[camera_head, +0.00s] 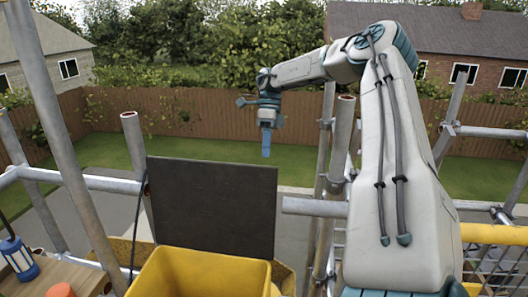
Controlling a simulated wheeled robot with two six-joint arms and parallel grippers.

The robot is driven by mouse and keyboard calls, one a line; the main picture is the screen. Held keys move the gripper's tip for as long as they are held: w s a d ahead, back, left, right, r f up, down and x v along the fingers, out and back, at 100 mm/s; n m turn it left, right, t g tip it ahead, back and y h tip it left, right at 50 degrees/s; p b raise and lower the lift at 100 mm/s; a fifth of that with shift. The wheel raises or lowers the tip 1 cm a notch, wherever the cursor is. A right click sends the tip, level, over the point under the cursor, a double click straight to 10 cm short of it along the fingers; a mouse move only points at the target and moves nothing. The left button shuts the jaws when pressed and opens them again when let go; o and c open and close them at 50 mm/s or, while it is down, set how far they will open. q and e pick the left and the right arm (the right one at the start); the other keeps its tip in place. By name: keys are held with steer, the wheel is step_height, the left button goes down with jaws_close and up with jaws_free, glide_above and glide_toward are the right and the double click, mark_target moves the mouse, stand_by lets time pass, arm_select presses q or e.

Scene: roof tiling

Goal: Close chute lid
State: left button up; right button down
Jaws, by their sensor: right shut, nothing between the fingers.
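The chute lid (212,206) is a dark flat panel standing upright at the back edge of the yellow chute (203,275), so the chute's mouth is uncovered. My right gripper (266,150) is at the end of the large pale arm that comes in from the right. It points down with blue fingertips, shut and empty, above and behind the lid's upper right corner as seen here. No contact with the lid can be made out. My left gripper is not in view.
Scaffold poles stand left (58,130) and right (341,140), with level rails (314,207) beside the lid. A wooden shelf (75,274) at lower left holds a blue lantern (19,258) and an orange object (61,290). Yellow mesh guarding (494,235) is at right.

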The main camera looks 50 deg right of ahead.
steer(key=a, duration=0.1)
steer(key=s+a+p, duration=0.2)
steer(key=a, duration=0.1)
steer(key=shift+f, duration=0.2)
steer(key=shift+d+f, duration=0.1)
